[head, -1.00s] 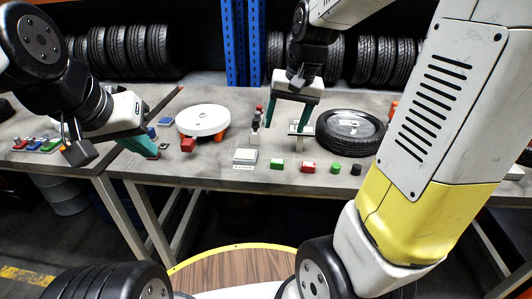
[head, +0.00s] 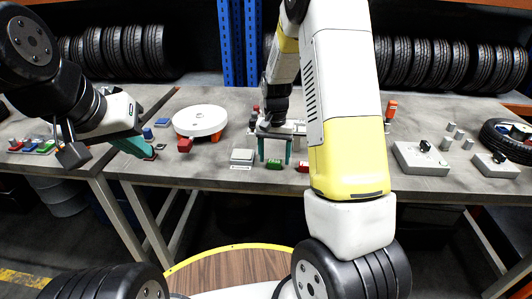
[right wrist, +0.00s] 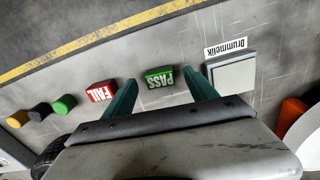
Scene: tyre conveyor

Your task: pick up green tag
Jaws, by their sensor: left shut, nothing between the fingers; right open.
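The green tag (head: 274,163), marked PASS, lies near the front edge of the table. It also shows in the right wrist view (right wrist: 159,77), between my two teal fingertips. My right gripper (head: 275,160) is open, pointing down, with one finger on each side of the tag; both fingers look apart from it. My left gripper (head: 147,154) is shut and empty at the table's left corner, well away from the tag. The red FAIL tag (right wrist: 101,91) lies just beside the right gripper's finger; my arm partly hides it in the head view (head: 302,167).
A grey Drummelik box (right wrist: 233,72) stands close to the other finger. Green (right wrist: 64,103), dark and yellow (right wrist: 17,119) knobs lie past the FAIL tag. A white turntable (head: 200,120) stands back left. Grey boxes (head: 421,160) and a tyre (head: 494,140) are at right.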

